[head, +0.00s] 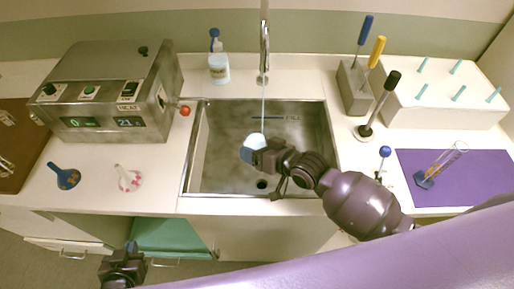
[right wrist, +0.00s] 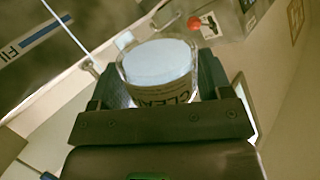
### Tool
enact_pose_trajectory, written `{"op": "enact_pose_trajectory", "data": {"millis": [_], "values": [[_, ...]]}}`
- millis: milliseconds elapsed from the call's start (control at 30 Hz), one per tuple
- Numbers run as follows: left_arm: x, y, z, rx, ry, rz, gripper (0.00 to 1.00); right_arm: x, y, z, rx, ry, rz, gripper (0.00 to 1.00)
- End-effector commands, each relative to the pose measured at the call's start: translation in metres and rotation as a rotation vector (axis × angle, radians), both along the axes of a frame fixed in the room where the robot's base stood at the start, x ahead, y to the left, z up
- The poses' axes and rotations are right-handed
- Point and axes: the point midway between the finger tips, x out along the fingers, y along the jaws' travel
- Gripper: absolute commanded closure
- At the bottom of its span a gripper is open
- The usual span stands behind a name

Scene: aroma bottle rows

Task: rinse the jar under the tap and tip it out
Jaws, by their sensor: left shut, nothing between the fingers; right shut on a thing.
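The clear jar (right wrist: 160,65) is in my right gripper (right wrist: 160,95), which is shut on it. A pale blue-white surface fills its mouth, and dark letters show on its side. In the head view the jar (head: 256,141) is over the sink (head: 220,165), below the tap (head: 264,60), with my right gripper (head: 254,152) beside it. A thin stream (head: 262,105) runs down from the tap towards the jar. I cannot tell whether it enters the mouth. My left gripper (head: 122,270) is shut and empty, low in front of the counter.
A metal box with displays (head: 110,95) and a red knob (head: 185,111) stands left of the sink. A pump bottle (head: 218,65) is behind it. A white peg block (head: 440,90) and purple mat (head: 455,175) with a glass cylinder (head: 440,165) are right.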

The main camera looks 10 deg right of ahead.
Motion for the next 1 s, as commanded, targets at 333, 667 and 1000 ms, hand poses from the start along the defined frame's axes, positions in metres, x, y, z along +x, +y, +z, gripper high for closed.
{"op": "enact_pose_trajectory", "data": {"millis": [333,667,1000], "values": [[0.0001,-0.0001,0.0002,0.000,0.000,0.000,1.00,0.0015,-0.0005,-0.0009,0.007,0.010,0.000,0.53],[0.0002,0.0000,0.0002,0.000,-0.001,0.000,1.00,0.0070,-0.0034,-0.0056,0.037,0.072,0.001,0.53],[0.0003,0.0000,0.0003,0.000,-0.001,0.000,1.00,0.0103,-0.0050,-0.0088,0.058,0.113,0.000,0.53]]}}
